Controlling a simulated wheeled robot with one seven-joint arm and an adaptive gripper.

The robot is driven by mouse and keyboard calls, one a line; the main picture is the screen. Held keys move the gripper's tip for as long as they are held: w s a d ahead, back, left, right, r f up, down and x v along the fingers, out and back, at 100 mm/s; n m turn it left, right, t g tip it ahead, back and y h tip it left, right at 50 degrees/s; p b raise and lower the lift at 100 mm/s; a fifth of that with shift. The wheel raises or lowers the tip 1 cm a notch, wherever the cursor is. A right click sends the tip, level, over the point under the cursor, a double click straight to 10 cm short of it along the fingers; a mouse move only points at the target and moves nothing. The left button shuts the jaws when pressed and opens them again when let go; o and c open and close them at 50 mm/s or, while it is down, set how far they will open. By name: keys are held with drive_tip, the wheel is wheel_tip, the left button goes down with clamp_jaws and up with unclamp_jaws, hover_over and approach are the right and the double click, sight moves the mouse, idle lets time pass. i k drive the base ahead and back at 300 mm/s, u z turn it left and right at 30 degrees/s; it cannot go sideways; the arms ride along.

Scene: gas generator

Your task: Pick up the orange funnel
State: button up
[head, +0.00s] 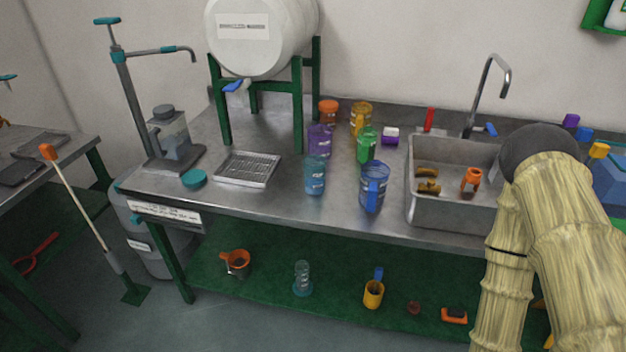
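An orange item with a wide round rim and a small side handle (237,262) stands on the green lower shelf at the left. It looks like the orange funnel, but its lower part is hard to make out. Another orange piece (471,179) with an open, forked shape sits in the sink; I cannot tell exactly what it is. My arm fills the right side of the head view, in front of the sink's right part. My gripper is not in view.
The steel table (268,203) carries several coloured jugs, a drip tray (247,169) and a hand pump (127,90). A white tank (265,60) stands on a green frame. The lower shelf (335,285) holds a glass cylinder (302,277), a yellow cup (373,294) and small parts, with gaps between.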

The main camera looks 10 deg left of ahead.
sight(236, 263)
drive_tip(key=k, duration=0.5)
drive_tip(key=u, duration=2.75)
drive_tip(key=i, duration=1.85)
drive_tip(key=z, duration=2.2)
